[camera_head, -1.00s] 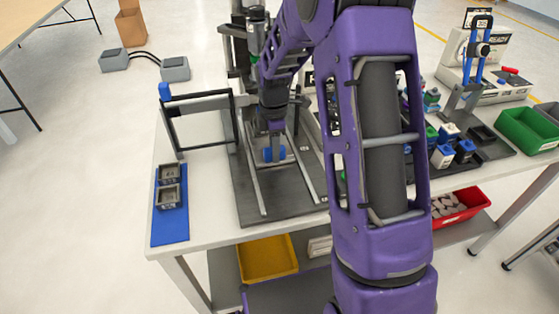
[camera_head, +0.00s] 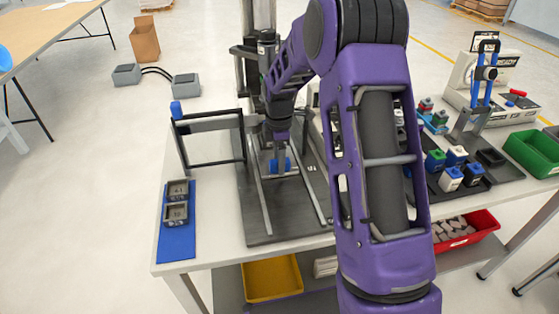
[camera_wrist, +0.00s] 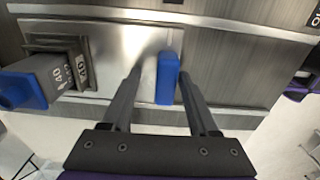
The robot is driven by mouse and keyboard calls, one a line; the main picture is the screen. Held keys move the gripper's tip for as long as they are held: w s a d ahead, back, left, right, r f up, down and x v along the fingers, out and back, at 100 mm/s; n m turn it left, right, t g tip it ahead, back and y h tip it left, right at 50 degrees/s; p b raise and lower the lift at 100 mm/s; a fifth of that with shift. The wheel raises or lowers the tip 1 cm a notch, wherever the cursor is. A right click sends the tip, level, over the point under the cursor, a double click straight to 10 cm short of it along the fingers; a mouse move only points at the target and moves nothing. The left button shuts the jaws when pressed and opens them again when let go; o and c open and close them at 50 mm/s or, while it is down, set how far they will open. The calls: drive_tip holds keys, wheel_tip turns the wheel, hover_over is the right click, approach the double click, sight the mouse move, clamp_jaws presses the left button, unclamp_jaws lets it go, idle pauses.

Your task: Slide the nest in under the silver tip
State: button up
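The nest is a silver plate (camera_wrist: 140,55) with an upright blue handle (camera_wrist: 168,78) on it, seen in the wrist view. In the head view the blue handle (camera_head: 280,165) shows between two rails (camera_head: 263,205) on the dark base. My gripper (camera_wrist: 158,72) is open, its fingers either side of the handle. The right finger is close to the handle; a wider gap shows on the left. In the head view my gripper (camera_head: 281,148) is low over the rails and partly covers the handle. The silver tip cannot be made out; my arm hides part of the press (camera_head: 262,50).
A black gate frame (camera_head: 210,125) with a blue knob stands left of the rails. Grey blocks lie on a blue mat (camera_head: 176,245). A grey piece marked 40 (camera_wrist: 45,78) with a blue end is left of my fingers. Other fixtures and a green bin (camera_head: 535,150) stand right.

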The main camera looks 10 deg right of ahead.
drive_tip(key=shift+s, duration=0.1)
wheel_tip(320, 180, up, 17)
drive_tip(key=shift+r+p, duration=0.2)
drive_tip(key=shift+p, duration=0.1)
idle(0.5)
